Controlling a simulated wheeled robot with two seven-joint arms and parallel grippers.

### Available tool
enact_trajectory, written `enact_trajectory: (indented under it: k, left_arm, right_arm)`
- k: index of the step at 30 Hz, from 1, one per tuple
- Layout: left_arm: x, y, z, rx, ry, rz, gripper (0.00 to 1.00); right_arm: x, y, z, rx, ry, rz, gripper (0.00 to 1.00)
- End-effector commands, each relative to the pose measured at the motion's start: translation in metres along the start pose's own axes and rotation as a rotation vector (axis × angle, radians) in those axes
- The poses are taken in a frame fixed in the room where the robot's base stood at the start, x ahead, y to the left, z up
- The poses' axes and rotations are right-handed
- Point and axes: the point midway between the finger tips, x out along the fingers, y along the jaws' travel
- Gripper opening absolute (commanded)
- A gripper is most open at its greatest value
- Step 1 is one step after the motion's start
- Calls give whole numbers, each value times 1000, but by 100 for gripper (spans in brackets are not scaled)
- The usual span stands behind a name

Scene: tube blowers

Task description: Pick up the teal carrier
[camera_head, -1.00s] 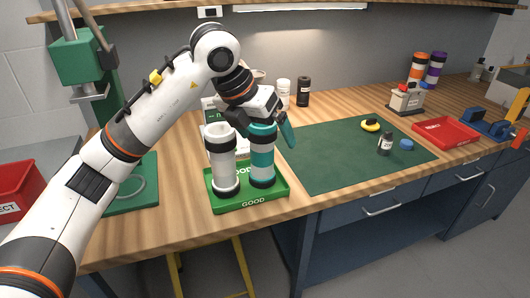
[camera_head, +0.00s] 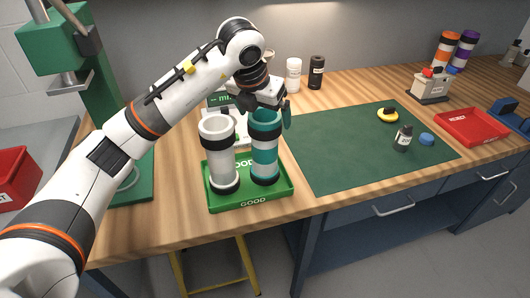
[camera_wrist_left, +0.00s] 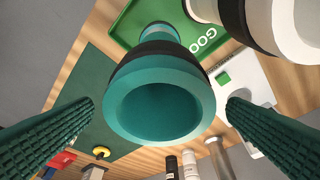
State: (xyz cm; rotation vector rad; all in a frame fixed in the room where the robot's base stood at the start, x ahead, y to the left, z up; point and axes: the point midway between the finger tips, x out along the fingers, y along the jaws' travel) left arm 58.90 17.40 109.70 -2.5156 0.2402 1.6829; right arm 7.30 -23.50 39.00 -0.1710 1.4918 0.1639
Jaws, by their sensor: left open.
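The teal carrier (camera_head: 265,150) stands upright in the green GOOD tray (camera_head: 252,201), at the tray's right side. It is a teal tube with white and dark bands. In the left wrist view its open teal mouth (camera_wrist_left: 160,100) faces the camera, between the two fingers. My left gripper (camera_head: 265,108) is open at the carrier's top, with a green finger to each side (camera_wrist_left: 160,118). A gap shows between each finger and the rim, and the carrier still stands in the tray. My right gripper is not in view.
A white carrier (camera_head: 219,155) with black bands stands close beside the teal one in the tray. A white device (camera_head: 213,129) with a green display is behind. A green mat (camera_head: 350,155) with a small bottle (camera_head: 403,138) lies to the right. A red tray (camera_head: 470,127) is farther right.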

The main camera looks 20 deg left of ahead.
Motion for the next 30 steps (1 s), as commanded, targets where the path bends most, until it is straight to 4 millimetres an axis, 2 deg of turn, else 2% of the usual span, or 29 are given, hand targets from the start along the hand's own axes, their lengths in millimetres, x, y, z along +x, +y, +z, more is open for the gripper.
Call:
enact_trajectory:
  k: [4, 9, 17, 30]
  left_arm:
    - [22, 1, 3, 1, -6, 0, 97]
    - [41, 1, 2, 1, -2, 1, 97]
    - [45, 1, 3, 2, 0, 1, 97]
    - [44, 0, 2, 1, 1, 1, 28]
  right_arm:
    - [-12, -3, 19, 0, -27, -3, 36]
    - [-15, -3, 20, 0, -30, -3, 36]
    - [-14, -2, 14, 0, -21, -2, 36]
    - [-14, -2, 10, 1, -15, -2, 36]
